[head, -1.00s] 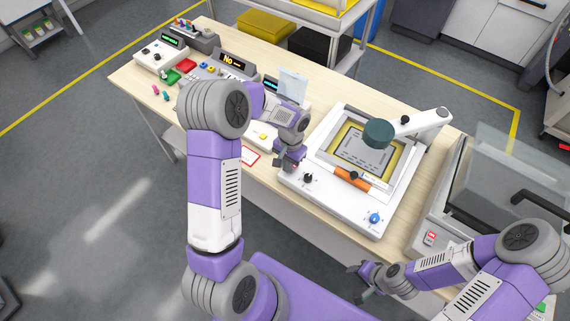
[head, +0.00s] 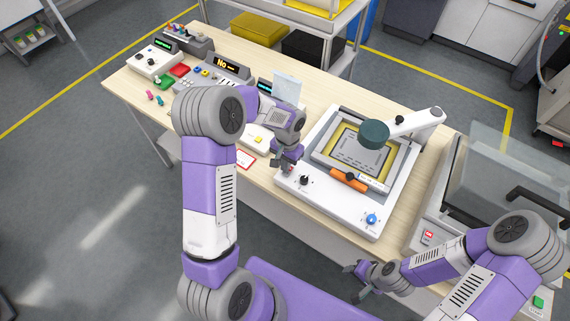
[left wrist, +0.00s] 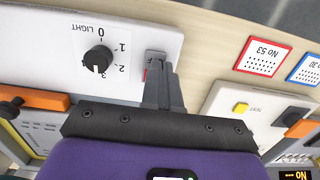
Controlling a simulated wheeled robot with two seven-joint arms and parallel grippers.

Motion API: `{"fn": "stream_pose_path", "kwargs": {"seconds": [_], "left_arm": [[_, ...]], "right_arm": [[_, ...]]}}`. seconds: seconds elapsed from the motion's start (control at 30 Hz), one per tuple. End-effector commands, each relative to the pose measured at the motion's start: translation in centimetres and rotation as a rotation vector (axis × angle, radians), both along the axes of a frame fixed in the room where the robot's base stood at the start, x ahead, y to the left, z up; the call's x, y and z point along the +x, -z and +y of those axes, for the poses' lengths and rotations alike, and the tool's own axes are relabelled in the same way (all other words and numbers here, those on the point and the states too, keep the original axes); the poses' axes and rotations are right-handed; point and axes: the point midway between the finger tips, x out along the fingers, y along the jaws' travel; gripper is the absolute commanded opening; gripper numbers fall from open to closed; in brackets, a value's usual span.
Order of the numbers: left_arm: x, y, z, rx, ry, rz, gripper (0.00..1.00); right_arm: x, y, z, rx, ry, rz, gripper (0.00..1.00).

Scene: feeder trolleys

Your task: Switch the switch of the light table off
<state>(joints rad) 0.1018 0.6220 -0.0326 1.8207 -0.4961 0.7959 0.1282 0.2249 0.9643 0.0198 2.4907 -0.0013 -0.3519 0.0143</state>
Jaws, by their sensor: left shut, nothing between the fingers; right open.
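The light table (head: 292,187) is a white unit with a yellow-edged plate in the middle of the bench. Its rocker switch (left wrist: 155,57) shows in the left wrist view with a bit of red at its lower edge. My left gripper (left wrist: 160,72) is shut and empty, its fingertips over the switch and hiding part of it. I cannot tell whether they touch it or which way it is tipped. In the head view my left gripper (head: 285,171) is at the table's left corner. My right gripper (head: 352,284) is open and empty in front of the bench.
A black knob (left wrist: 98,58) marked LIGHT is beside the switch. A blue knob (head: 371,219) is at the table's front corner, and a dark green round head (head: 374,134) hangs over its plate. A yellow-button box (head: 257,140) stands to the left.

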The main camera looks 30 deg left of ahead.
Motion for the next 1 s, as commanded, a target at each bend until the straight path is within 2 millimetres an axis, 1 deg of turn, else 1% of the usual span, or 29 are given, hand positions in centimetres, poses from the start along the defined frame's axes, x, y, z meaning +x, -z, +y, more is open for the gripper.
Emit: {"fn": "stream_pose_path", "kwargs": {"seconds": [0.17,0.27,0.4,0.5,0.7,0.83,1.0], "left_arm": [[0.0,-0.8,0.0,0.0,0.0,-0.001,0.0],[-0.1,-2.1,0.0,0.0,0.001,-0.002,0.0],[-0.3,-4.7,-0.1,0.0,0.003,-0.003,0.0],[-0.6,-6.9,0.0,0.001,0.002,-0.007,0.0],[-1.2,-11.1,0.1,0.0,0.003,-0.005,0.0],[-1.5,-12.8,0.1,-0.001,0.002,-0.003,0.0],[-1.7,-13.8,0.1,0.0,0.003,-0.002,0.0]], "right_arm": [[0.0,-0.5,0.0,0.0,0.0,0.0,0.43],[0.0,-1.5,0.0,0.0,0.0,0.0,0.43],[0.0,-3.4,0.0,0.0,0.0,0.0,0.43],[0.0,-3.3,0.0,0.0,0.0,0.0,0.43],[0.0,-3.7,0.0,0.0,0.0,0.0,0.43],[0.0,-3.9,0.0,0.0,0.0,0.0,0.43],[0.0,-3.9,0.0,0.0,0.0,0.0,0.43]]}}
